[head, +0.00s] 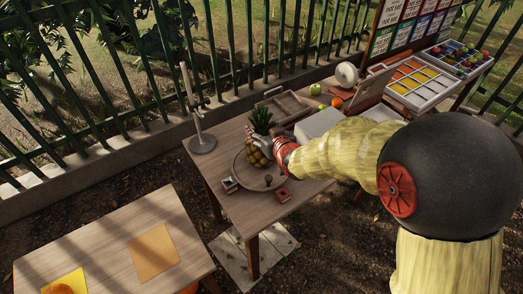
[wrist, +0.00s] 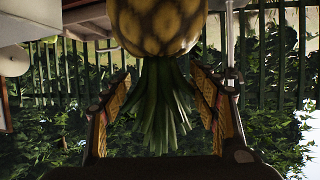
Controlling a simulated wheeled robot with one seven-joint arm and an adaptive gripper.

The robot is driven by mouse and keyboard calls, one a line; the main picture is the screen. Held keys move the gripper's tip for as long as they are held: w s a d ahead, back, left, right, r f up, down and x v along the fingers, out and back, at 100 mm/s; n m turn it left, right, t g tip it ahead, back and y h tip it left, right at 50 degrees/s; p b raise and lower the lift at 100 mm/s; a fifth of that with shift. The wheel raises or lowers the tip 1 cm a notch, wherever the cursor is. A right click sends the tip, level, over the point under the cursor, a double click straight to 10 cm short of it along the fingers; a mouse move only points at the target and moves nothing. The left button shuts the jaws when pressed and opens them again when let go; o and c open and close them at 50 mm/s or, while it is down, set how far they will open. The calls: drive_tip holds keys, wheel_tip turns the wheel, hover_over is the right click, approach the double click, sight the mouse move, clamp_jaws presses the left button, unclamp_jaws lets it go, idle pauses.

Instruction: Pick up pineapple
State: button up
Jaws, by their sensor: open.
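The pineapple (head: 257,155) stands upright with its green leaves up, on or in the round tray (head: 238,172) on the wooden table, in the head view. My gripper (head: 262,146) is beside it at its right, and the arm partly covers the tray. In the wrist view the picture is upside down: the yellow-brown fruit body (wrist: 160,25) is at the top and its leaves hang down between my two fingers (wrist: 163,100). The fingers stand apart on either side of the leaves, with visible gaps. The gripper is open and does not hold the pineapple.
A metal stand (head: 202,143) rises at the table's left. A wooden crate (head: 283,107), a green fruit (head: 315,90) and an orange fruit (head: 337,103) are behind. A white box (head: 318,122) stands near my arm. A second table (head: 110,245) is at the lower left.

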drive_tip(key=shift+w+a+f, duration=0.15)
drive_tip(key=shift+w+f, duration=0.05)
drive_tip(key=shift+w, duration=0.25)
drive_tip(key=shift+c, duration=0.4)
clamp_jaws()
idle(0.5)
drive_tip(key=shift+w+r, duration=0.1)
drive_tip(key=shift+r, duration=0.15)
